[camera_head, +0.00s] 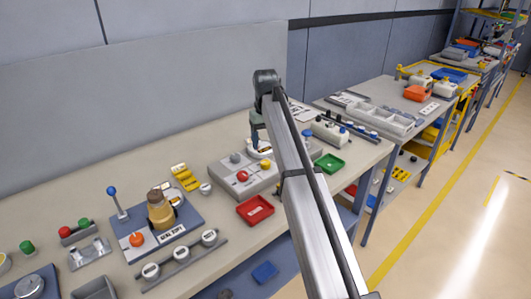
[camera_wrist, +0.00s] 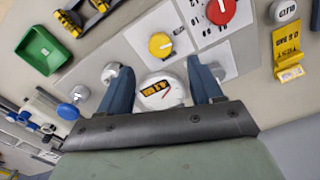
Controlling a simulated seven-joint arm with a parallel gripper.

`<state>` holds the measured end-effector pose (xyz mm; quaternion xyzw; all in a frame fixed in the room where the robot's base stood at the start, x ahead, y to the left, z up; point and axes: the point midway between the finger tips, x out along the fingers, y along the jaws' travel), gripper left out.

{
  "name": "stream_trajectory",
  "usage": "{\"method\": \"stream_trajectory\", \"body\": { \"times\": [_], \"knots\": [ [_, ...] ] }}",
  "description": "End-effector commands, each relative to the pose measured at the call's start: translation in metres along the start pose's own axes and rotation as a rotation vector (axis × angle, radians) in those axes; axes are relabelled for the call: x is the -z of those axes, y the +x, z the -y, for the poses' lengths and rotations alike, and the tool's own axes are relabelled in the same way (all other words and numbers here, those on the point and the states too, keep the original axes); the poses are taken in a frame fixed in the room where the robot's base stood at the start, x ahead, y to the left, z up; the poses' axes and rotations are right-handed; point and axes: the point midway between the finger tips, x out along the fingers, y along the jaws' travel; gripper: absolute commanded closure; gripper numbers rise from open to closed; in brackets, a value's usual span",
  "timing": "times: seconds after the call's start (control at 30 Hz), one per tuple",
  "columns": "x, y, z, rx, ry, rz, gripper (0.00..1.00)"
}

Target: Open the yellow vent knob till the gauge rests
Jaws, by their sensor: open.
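The yellow vent knob (camera_wrist: 160,45) is on a pale plate, just beyond my fingertips in the wrist view. It also shows on the grey panel in the head view (camera_head: 265,164). A round white gauge (camera_wrist: 152,101) with a dark and yellow label and a red pointer lies between my fingers in the picture. Its reading is too small to tell. My gripper (camera_wrist: 158,72) is open, its two blue-grey fingers apart with nothing held. In the head view my gripper (camera_head: 258,138) is over the back of the panel, partly hidden by my arm.
A red knob (camera_wrist: 221,10) is beside the yellow one. A green tray (camera_wrist: 40,48), a blue knob (camera_wrist: 68,110) and a yellow tag (camera_wrist: 287,52) are around. A red tray (camera_head: 255,210) lies in front of the panel. A brass device (camera_head: 160,212) stands to the left.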

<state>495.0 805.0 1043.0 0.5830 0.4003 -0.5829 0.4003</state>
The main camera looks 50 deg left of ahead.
Motion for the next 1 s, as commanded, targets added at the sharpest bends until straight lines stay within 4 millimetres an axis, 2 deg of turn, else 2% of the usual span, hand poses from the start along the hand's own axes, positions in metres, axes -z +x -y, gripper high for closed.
{"method": "stream_trajectory", "body": {
  "times": [0.1, 0.2, 0.4, 1.0],
  "knots": [
    [0.001, -0.023, 0.0, 0.0, 0.0, -0.002, 0.35],
    [0.001, -0.037, 0.0, 0.0, 0.0, -0.001, 0.35],
    [0.0, -0.055, 0.0, 0.0, 0.0, -0.001, 0.35],
    [0.0, -0.059, 0.0, 0.0, 0.0, 0.0, 0.35]
  ]
}}
